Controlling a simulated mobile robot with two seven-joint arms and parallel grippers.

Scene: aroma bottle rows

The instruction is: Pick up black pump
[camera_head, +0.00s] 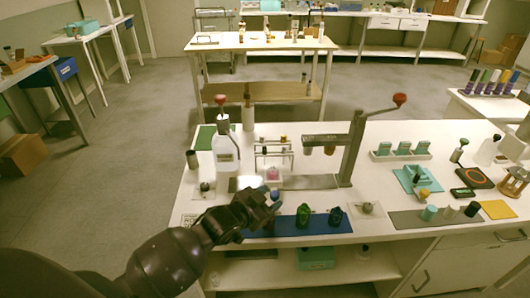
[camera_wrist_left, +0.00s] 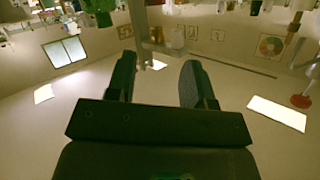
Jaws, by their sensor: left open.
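My left gripper (camera_head: 265,205) reaches in from the lower left, over the front left of the white table near the blue mat (camera_head: 270,229). In the left wrist view its two dark fingers (camera_wrist_left: 158,78) stand wide apart with nothing between them. A small black piece (camera_head: 472,209), possibly the black pump, stands on the grey mat (camera_head: 408,219) at the front right, far from my gripper. A white piece (camera_head: 450,211) and a teal piece (camera_head: 429,213) stand beside it. I cannot tell the pump for certain at this size. My right gripper is not in view.
Two dark green bottles (camera_head: 303,214) stand on the blue mat just right of my gripper. A white bottle (camera_head: 226,156), a small rack (camera_head: 273,155) and a press with a red-knobbed lever (camera_head: 358,140) stand behind. A pale rack (camera_head: 401,152) stands further right.

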